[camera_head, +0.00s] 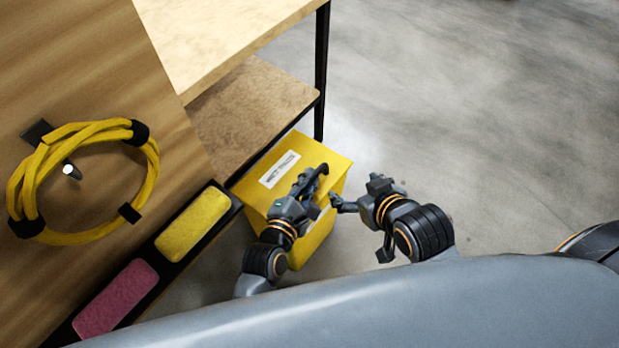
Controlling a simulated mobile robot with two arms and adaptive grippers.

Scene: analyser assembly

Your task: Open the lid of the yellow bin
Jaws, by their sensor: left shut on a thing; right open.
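The yellow bin (319,241) stands on the floor beside the shelf unit. Its yellow lid (322,149) has a white label (279,169) on top and lies over the bin; I see no clear gap under it. My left gripper (314,182) is over the bin's front right part, shut at the lid. The exact part between its fingers is hidden by the gripper itself. My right gripper (353,193) is open and empty, just right of the bin, with one finger close to its side.
A wooden shelf unit (249,106) with a black post stands behind and left of the bin. At left a wooden panel holds a coiled yellow cable (149,181). A black tray holds a yellow block (193,225) and a pink block (116,298). The floor at right is clear.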

